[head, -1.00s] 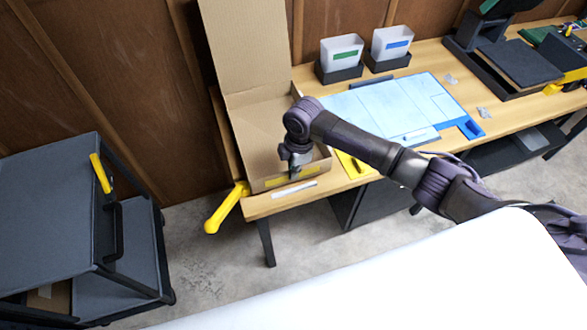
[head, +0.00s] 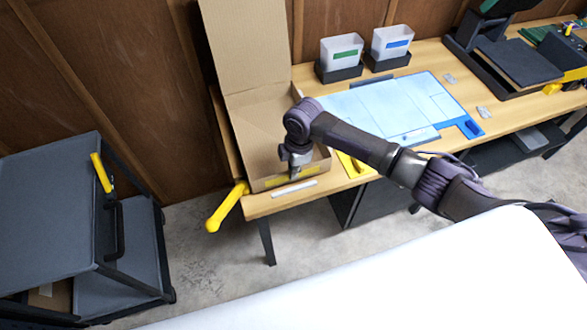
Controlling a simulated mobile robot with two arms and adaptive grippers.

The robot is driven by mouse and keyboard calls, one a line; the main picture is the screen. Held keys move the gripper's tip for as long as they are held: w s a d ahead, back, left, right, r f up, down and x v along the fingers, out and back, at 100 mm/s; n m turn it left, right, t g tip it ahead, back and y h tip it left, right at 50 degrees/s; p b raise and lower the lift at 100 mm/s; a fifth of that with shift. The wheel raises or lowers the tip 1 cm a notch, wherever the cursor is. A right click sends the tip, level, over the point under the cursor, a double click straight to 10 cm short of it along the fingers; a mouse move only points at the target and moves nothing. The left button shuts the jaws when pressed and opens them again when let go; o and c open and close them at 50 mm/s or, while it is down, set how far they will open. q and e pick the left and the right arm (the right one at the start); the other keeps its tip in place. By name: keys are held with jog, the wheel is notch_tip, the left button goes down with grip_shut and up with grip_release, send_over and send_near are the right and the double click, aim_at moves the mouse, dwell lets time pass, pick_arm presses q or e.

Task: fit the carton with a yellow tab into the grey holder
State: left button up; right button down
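An open cardboard carton (head: 262,120) with a tall raised flap stands at the left end of the wooden bench. A yellow strip, likely its tab (head: 282,180), runs along its front wall. My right gripper (head: 295,174) points down at this front wall, close to the yellow strip. Its fingers are small and partly hidden, so I cannot tell whether they grip the wall. I cannot tell which thing is the grey holder; two dark grey bases (head: 338,72) hold white bins at the back of the bench. My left gripper is not in view.
A blue-and-white mat (head: 385,105) lies mid-bench, with small grey pieces to its right. A yellow handle (head: 226,208) sticks out at the bench's left end. A dark cart (head: 50,205) stands at left, with bare floor between. A white surface (head: 360,285) fills the foreground.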

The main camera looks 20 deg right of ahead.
jog(key=shift+f+b, duration=0.45)
jog(key=shift+f, duration=0.6)
jog(key=c, duration=1.2)
grip_release()
jog(key=shift+c, duration=0.2)
